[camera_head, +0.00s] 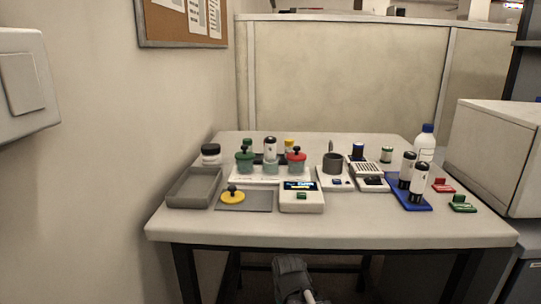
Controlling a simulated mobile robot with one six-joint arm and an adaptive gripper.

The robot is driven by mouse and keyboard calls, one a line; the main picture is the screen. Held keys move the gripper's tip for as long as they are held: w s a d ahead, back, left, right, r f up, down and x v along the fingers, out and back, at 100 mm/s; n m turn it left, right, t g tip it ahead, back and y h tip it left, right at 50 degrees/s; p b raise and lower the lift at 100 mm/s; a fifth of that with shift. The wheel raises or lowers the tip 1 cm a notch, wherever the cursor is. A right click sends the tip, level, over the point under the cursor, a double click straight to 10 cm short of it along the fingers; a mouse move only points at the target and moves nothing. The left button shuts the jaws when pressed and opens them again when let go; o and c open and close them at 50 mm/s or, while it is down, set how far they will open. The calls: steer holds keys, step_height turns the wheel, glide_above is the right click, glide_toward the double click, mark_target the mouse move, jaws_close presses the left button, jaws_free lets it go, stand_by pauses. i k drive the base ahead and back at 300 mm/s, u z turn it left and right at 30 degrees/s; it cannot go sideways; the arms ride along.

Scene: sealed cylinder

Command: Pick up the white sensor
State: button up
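I cannot tell for sure which thing is the white sensor. White cylinders with black tops stand upright: a far one (407,170) and a near one (418,184) on the blue tray at the right, and one (270,148) at the back middle. Several small devices lie on the table, too small to identify. A dark grey end part of my arm, seemingly my gripper (293,283), shows at the bottom edge, below and in front of the table. It is apart from all these things. Its fingers are not clear.
The table (330,228) has a clear front strip. On it are a grey tray (190,202), a white box with a display (302,204), red and green lidded jars, a dark cup (332,163) and a blue-capped bottle (425,145). A white cabinet (500,150) stands at the right.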

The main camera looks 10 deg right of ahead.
mark_target(269, 142)
steer(key=u, duration=0.35)
steer(key=k, duration=0.85)
steer(key=z, duration=0.25)
